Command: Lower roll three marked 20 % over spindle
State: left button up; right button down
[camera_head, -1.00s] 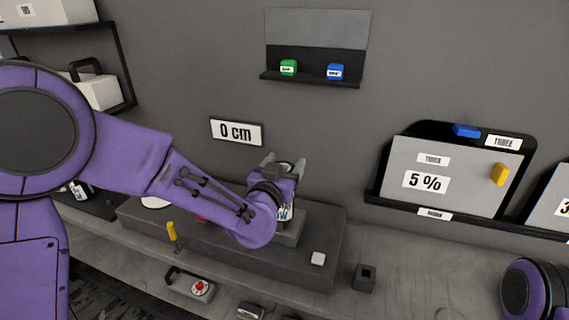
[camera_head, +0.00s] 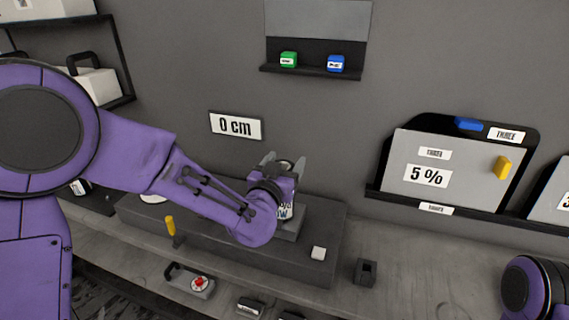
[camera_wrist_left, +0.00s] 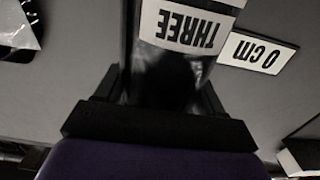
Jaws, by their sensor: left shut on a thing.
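My left gripper (camera_head: 284,168) is shut on roll three, above the grey stepped block on the bench. The roll shows in the left wrist view as a dark, glossy cylinder with a white THREE label (camera_wrist_left: 188,27), upside down in the picture. In the head view only a bit of its label (camera_head: 285,211) shows below the gripper. No 20 % mark can be read on the roll. My wrist and the roll hide the spindle, so I cannot tell whether the roll is around it. My right gripper is out of view.
A "0 cm" sign (camera_head: 235,126) hangs on the wall behind. A "5 %" panel (camera_head: 455,172) stands at right.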

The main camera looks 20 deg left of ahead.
pick_arm(q)
jog(key=shift+f, duration=0.15)
jog(key=o, duration=1.7)
jog(key=shift+o, duration=0.2)
jog(key=s+p, duration=0.6)
jog(key=s, duration=0.4)
jog(key=shift+s+a, duration=0.15)
jog(key=shift+s, duration=0.15)
jog(key=shift+s, duration=0.1)
